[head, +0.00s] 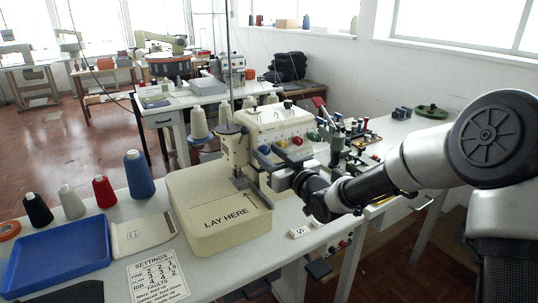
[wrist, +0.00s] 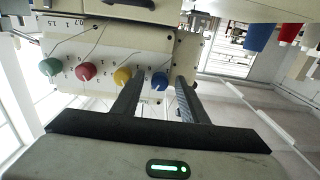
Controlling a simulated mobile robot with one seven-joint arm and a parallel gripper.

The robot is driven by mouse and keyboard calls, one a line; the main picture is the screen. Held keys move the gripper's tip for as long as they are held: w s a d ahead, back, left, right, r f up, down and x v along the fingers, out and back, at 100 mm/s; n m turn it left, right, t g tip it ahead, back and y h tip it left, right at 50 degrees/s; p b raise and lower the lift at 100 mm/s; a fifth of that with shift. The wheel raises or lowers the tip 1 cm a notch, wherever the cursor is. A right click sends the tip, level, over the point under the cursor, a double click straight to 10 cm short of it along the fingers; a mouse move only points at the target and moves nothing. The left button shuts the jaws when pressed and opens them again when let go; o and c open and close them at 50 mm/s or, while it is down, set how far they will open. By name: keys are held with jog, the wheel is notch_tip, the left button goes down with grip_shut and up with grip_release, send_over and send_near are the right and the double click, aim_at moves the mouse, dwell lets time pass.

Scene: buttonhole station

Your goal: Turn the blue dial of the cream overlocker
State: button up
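The cream overlocker (head: 252,122) stands on the white table in the middle of the head view, with a row of coloured dials on its front. The blue dial (head: 264,149) is the leftmost there; in the wrist view the blue dial (wrist: 159,81) is the rightmost of the row. My gripper (wrist: 158,88) is open, one finger on each side of the blue dial, with a visible gap to both fingers. It holds nothing. In the head view my wrist and gripper hide part of the machine's lower front.
Yellow (wrist: 122,76), red (wrist: 86,71) and green (wrist: 50,67) dials sit beside the blue one, the yellow close to one finger. Tools on a stand (head: 345,135) stand right.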

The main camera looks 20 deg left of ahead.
grip_shut()
jog(key=shift+f, duration=0.1)
jog(key=shift+f+n+b, duration=0.1)
jog(key=shift+n+b, duration=0.2)
jog(key=shift+b, duration=0.4)
jog(key=shift+n+b, duration=0.3)
jog(key=shift+b, duration=0.15)
jog(key=n+b, duration=0.2)
jog(key=shift+b, duration=0.35)
jog(key=n, duration=0.2)
jog(key=shift+n, duration=2.2)
jog(key=shift+d, duration=0.1)
